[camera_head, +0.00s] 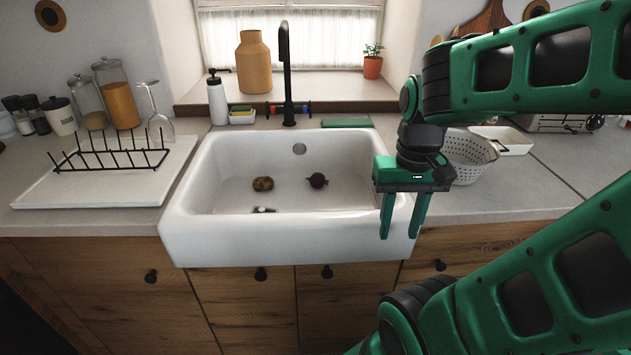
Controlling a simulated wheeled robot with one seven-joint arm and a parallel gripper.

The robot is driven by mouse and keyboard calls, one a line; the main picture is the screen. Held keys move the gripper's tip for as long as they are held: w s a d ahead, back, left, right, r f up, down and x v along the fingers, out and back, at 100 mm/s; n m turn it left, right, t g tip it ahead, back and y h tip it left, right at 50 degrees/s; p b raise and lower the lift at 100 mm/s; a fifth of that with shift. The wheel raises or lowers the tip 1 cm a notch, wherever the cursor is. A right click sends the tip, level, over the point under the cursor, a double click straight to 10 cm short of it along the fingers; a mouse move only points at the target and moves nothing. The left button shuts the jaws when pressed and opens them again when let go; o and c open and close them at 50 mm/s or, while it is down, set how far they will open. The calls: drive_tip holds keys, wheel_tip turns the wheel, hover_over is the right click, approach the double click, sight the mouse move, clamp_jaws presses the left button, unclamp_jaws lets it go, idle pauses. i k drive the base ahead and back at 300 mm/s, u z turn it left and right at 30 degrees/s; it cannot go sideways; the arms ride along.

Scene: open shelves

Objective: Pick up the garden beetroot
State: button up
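A dark purple beetroot (317,181) lies on the floor of the white sink (205,235), right of its middle. My gripper (400,228) hangs at the sink's front right corner, to the right of the beetroot and nearer to me. Its two green fingers point down and stand apart, with nothing between them. A brown potato-like item (262,184) lies in the sink to the left of the beetroot. A small pale and dark item (263,210) lies nearer the front, partly hidden by the sink's front wall.
A black faucet (285,75) rises behind the sink. A white drainboard with a black rack (108,160) and a wine glass stands at left. A white colander (470,155) stands at right behind my gripper. A tan vase (254,62) stands on the windowsill.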

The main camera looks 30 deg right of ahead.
sight(317, 180)
drive_tip(key=z, duration=1.4)
drive_tip(key=k, duration=0.7)
drive_tip(key=u, duration=1.5)
drive_tip(key=i, duration=1)
drive_tip(key=z, duration=0.05)
